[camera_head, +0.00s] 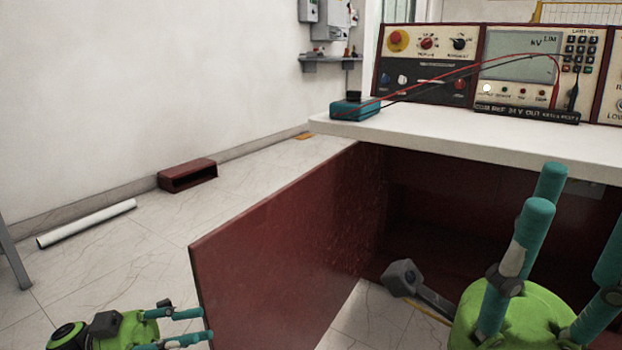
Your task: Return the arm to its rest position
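My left gripper (203,325) is at the lower left, low over the floor and in front of the near end of the dark red panel. It is green with teal fingers pointing right. The fingers are apart with nothing between them. My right gripper (578,225) is large at the lower right, below the front edge of the white bench top (440,132). Its teal fingers point up and stand apart, with nothing seen between them. The right edge of the picture cuts it off.
The dark red panel (290,245) stands between the grippers. Control panels (425,65) and a teal box (354,110) with cables are on the bench. A white tube (87,223) and a red hollow block (188,175) lie on the left floor, with free floor around them.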

